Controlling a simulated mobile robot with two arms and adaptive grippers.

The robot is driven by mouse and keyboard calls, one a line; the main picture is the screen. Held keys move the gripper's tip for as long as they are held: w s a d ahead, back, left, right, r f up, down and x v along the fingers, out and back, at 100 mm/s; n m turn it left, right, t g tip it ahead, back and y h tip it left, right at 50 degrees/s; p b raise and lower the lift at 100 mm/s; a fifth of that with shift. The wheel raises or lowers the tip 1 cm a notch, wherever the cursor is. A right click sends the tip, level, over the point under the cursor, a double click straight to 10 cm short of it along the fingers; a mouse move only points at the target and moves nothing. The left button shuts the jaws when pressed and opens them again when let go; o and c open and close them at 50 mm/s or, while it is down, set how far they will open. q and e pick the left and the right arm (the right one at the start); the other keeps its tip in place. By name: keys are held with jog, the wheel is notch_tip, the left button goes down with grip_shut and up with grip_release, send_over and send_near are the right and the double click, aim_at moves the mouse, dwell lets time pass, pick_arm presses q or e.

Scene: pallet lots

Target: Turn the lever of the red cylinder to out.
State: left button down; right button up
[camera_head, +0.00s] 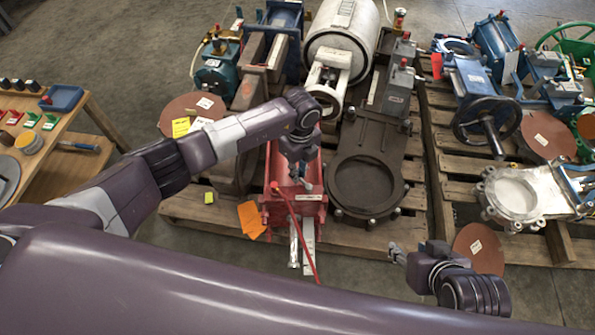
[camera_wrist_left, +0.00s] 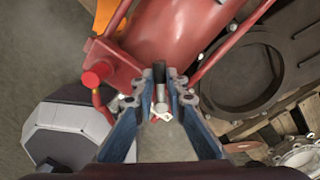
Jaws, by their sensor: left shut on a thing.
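The red cylinder (camera_head: 296,203) lies on the pallet below my left gripper in the head view. Its red body (camera_wrist_left: 170,35) fills the top middle of the left wrist view, with a red knob (camera_wrist_left: 97,74) at its left. My left gripper (camera_wrist_left: 160,92) is shut on the small grey lever (camera_wrist_left: 160,100), which has a pale end and sits between the blue fingers. In the head view my left gripper (camera_head: 300,178) is above the cylinder's near part, and the lever is too small to read its setting. My right gripper (camera_head: 410,255) hangs at the pallet's front edge, with its jaw gap unclear.
A dark valve plate (camera_head: 366,188) with a round opening lies right of the cylinder. Orange tags (camera_head: 251,220) hang at its left. A blue valve with a black handwheel (camera_head: 487,122) and a silver flange (camera_head: 512,193) stand on the right pallet.

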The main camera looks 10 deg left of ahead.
pick_arm(q)
jog(key=c, duration=1.9)
grip_release()
jog(key=shift+c, duration=0.2)
jog(key=shift+r, duration=0.1)
notch_tip(320, 180, up, 12)
jog(key=shift+w+d, duration=0.1)
